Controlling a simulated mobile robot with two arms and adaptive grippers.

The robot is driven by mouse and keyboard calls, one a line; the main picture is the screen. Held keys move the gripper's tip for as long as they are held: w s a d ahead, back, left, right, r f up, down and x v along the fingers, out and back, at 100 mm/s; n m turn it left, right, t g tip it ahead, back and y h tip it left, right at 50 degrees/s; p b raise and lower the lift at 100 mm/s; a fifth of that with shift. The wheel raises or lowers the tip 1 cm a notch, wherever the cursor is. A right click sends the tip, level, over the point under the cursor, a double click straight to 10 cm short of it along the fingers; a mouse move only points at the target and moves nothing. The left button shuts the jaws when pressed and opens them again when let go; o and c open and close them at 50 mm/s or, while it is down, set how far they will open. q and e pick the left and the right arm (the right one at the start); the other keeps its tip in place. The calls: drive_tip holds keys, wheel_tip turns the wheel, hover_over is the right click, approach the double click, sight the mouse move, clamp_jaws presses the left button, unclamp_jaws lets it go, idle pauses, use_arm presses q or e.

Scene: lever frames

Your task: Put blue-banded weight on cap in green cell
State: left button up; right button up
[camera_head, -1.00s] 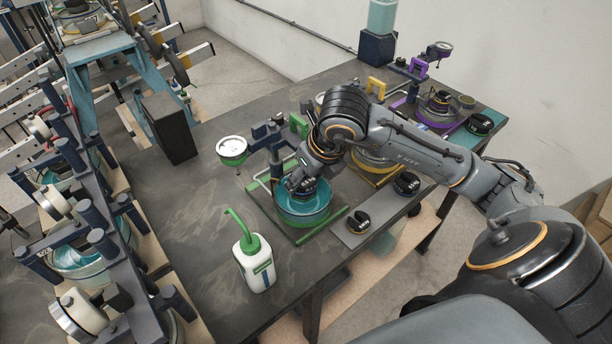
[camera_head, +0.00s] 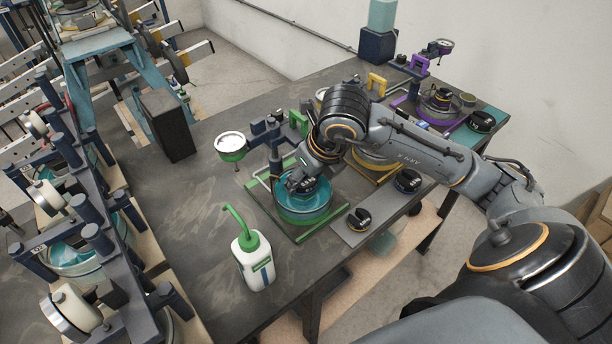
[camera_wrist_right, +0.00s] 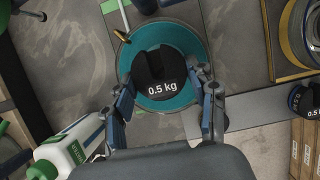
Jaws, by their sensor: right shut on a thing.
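The green cell's round vessel (camera_head: 304,214) holds teal liquid and stands on a green-edged base. My right gripper (camera_head: 302,188) reaches down into it. In the right wrist view my right gripper (camera_wrist_right: 167,92) is shut on a black weight (camera_wrist_right: 158,72) marked 0.5 kg, over the teal interior of the vessel (camera_wrist_right: 186,40). Its band colour is not clear, and the cap is hidden under it. I cannot tell whether the weight touches the cap. My left gripper is not in view.
A white bottle with a green spout (camera_head: 254,262) stands in front. A grey strip (camera_head: 375,228) holds two black weights (camera_head: 359,219) (camera_head: 408,181). A yellow cell (camera_head: 374,162) and a purple cell (camera_head: 436,108) stand further right.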

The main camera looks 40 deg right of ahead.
drive_tip(key=o, duration=1.4)
drive_tip(key=shift+o, duration=0.2)
drive_tip(key=o, duration=0.4)
drive_tip(key=shift+c, duration=0.2)
wheel_tip(320, 180, up, 7)
drive_tip(key=p, duration=0.4)
drive_tip(key=shift+s+f, duration=0.1)
drive_tip(key=shift+s, duration=0.05)
